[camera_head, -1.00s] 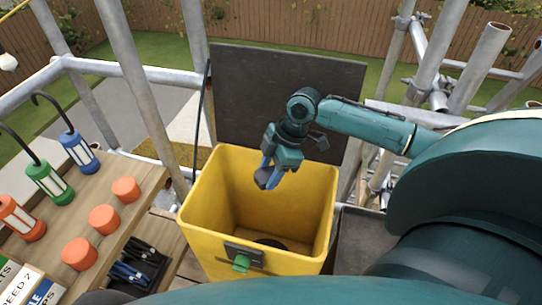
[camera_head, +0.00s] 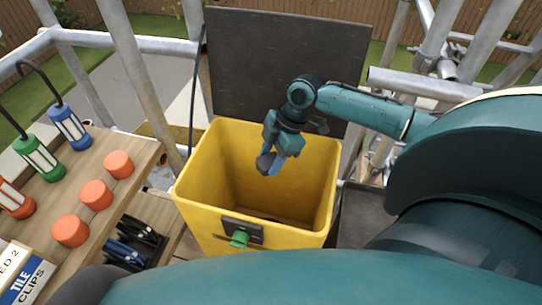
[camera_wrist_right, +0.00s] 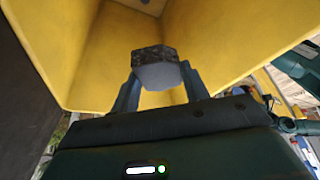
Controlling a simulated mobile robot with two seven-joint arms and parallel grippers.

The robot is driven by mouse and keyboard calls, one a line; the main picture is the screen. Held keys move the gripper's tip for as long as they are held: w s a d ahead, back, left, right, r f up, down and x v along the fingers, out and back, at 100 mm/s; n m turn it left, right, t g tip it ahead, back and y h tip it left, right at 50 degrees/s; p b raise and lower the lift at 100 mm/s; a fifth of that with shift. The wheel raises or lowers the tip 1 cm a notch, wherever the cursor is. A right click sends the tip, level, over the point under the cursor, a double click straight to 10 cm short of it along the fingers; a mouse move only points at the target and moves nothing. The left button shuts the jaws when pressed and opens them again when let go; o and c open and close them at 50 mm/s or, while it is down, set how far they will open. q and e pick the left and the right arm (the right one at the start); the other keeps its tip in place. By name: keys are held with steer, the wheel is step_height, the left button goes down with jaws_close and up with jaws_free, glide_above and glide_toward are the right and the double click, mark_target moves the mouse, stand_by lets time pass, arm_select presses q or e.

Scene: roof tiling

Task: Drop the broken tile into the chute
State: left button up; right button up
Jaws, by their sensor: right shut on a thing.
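My right gripper (camera_head: 271,164) hangs over the open mouth of the yellow chute (camera_head: 205,185). It is shut on a dark grey piece of broken tile (camera_head: 264,162). In the right wrist view the tile piece (camera_wrist_right: 156,70) sits between the two blue fingertips, with the yellow chute walls (camera_wrist_right: 105,50) around and below it. The tile is above the chute's floor and apart from its walls as far as I can tell. My left gripper is not in view.
A wooden shelf (camera_head: 75,195) at left holds orange cylinders (camera_head: 96,194), lanterns (camera_head: 69,127) and a tile clips box (camera_head: 27,280). A dark panel (camera_head: 285,65) stands behind the chute. Scaffold poles (camera_head: 139,75) surround it. A green knob (camera_head: 239,239) is on the chute's front.

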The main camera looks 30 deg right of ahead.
steer(key=o, duration=1.1)
steer(key=shift+o, duration=0.2)
steer(key=shift+r, duration=0.1)
steer(key=v, duration=1.3)
